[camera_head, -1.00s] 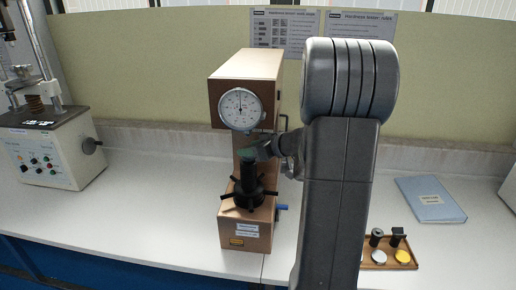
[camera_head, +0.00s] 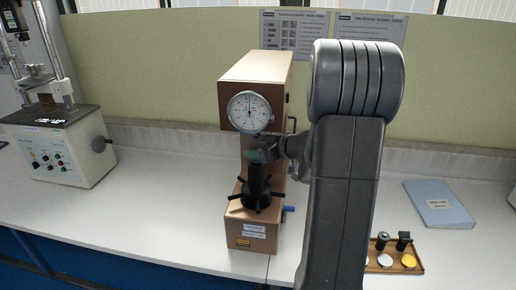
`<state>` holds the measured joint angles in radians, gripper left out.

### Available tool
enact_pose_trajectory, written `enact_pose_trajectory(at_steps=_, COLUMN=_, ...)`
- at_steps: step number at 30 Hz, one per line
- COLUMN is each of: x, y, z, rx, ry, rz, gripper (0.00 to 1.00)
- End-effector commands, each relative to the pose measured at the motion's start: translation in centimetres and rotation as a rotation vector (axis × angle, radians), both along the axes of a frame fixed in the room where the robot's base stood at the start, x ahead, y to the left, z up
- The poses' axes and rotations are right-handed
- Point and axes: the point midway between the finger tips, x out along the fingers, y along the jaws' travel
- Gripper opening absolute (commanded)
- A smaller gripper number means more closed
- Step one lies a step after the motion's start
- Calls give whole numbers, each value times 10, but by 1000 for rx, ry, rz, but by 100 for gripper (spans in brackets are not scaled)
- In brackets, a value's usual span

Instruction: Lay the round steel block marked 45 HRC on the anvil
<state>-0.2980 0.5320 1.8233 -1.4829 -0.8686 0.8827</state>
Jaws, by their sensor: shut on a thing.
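The hardness tester (camera_head: 257,93) is a tan machine with a round white dial, standing in the middle of the bench. Its anvil sits on top of the dark spindle (camera_head: 257,182), above a handwheel with several spokes. My gripper (camera_head: 258,154) reaches in from the right, under the dial and at the top of the spindle. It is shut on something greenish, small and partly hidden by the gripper. I cannot read any mark on it, nor tell whether it touches the anvil. My arm hides the space to the right of the tester.
A wooden tray (camera_head: 416,270) at the lower right holds a silver disc (camera_head: 385,261), a yellow disc (camera_head: 408,261) and two dark fittings. A blue folder (camera_head: 438,203) lies at the right. Another testing machine (camera_head: 62,146) stands at the left. The bench between the machines is clear.

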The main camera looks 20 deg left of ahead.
Motion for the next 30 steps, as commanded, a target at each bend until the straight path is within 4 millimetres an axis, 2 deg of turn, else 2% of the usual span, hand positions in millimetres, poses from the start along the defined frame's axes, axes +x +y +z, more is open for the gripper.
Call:
enact_pose_trajectory(at_steps=21, x=0, y=0, z=-4, rx=1, ry=0, rz=0, gripper=30)
enact_pose_trajectory(at_steps=22, x=0, y=0, z=-4, rx=2, ry=-1, rz=-1, gripper=56)
enact_pose_trajectory(at_steps=25, x=0, y=0, z=-4, rx=1, ry=0, rz=0, gripper=76)
enact_pose_trajectory(at_steps=30, x=0, y=0, z=-4, rx=1, ry=0, rz=0, gripper=76)
